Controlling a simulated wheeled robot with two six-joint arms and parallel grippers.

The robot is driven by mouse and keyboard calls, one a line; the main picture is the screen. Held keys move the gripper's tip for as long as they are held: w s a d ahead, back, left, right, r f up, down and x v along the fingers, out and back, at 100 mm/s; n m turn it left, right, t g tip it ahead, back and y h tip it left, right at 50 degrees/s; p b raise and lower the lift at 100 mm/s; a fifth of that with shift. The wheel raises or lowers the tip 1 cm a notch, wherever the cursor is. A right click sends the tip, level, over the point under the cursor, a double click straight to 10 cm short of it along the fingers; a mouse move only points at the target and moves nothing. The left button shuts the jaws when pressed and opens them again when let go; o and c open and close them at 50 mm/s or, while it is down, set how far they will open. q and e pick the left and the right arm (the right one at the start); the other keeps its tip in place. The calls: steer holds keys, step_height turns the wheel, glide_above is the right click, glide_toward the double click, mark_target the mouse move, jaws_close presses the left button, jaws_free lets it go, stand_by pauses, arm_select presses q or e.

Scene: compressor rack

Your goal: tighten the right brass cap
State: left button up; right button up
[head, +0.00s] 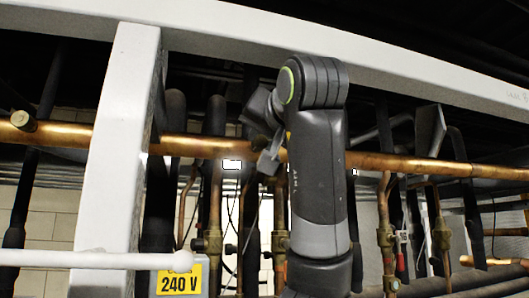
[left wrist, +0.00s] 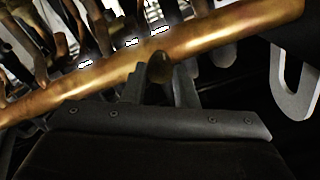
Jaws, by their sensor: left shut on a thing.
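A copper pipe (head: 205,146) runs across the head view. The left brass cap (head: 22,120) sticks out of it at the far left, clear of my gripper. My left gripper (head: 268,150) is at the pipe near the middle of the head view, partly hidden by my own arm. In the left wrist view, the right brass cap (left wrist: 160,68) shows as a dark round end between the two fingers of my left gripper (left wrist: 162,78), in front of the copper pipe (left wrist: 225,38). The gripper is shut on this cap. The cap's seating is hidden. My right gripper is not in view.
A white upright post (head: 112,150) and a white top beam (head: 230,30) frame the rack. A yellow 240 V label (head: 179,280) is at the lower left. Dark hoses and thin copper pipes with brass valves (head: 388,236) hang below the pipe.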

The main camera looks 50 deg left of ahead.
arm_select(q)
steer(key=shift+m+b, duration=0.75)
steer(key=shift+m, duration=0.25)
steer(key=o, duration=1)
steer(key=b+v, duration=0.5)
steer(key=v, duration=1.2)
steer(key=shift+d, duration=0.25)
steer(key=shift+a, duration=0.1)
